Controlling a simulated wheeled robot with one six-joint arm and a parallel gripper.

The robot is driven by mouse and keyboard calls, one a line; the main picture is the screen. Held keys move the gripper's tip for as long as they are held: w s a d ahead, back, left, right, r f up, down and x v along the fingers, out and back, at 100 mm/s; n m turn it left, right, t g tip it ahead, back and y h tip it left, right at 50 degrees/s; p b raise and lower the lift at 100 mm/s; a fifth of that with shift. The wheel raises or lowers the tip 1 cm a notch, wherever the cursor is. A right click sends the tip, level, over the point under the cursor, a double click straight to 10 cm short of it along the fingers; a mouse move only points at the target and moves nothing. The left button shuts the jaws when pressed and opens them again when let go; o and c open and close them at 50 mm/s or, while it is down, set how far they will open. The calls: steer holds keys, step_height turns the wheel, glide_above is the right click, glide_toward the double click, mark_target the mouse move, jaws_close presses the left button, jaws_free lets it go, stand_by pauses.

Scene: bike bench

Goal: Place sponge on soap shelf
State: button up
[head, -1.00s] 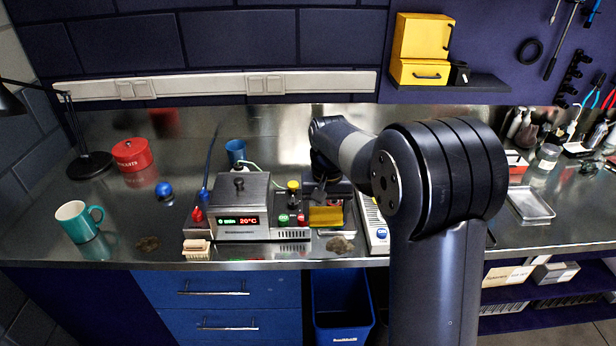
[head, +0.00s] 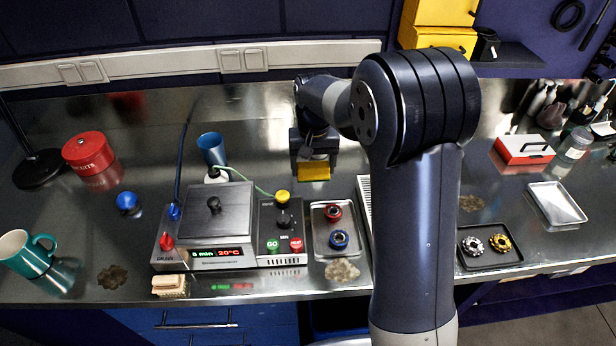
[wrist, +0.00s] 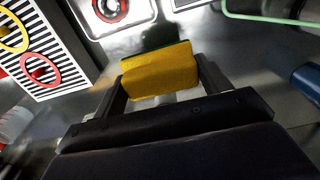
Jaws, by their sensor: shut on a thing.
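The yellow sponge (head: 314,172) with a green side is in my gripper (head: 313,160), above the bench behind the small metal tray. In the wrist view the sponge (wrist: 158,74) sits between the two fingers of my gripper (wrist: 160,84), which are shut on its ends. A dark wall shelf (head: 515,57) is at the upper right, far from my gripper; I cannot tell whether it is the soap shelf.
A heated bath (head: 214,210) with controls stands left of my gripper, with a blue cup (head: 212,148) behind it. The metal tray (head: 325,249) holds a red and a blue ring. A wooden brush (head: 168,286) lies near the front edge.

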mark_target(313, 193)
step_height(313, 193, down, 7)
steer(key=shift+r+p, duration=0.2)
steer(key=shift+p, duration=0.25)
steer(key=shift+f, duration=0.1)
steer(key=o, duration=0.9)
steer(key=shift+o, duration=0.2)
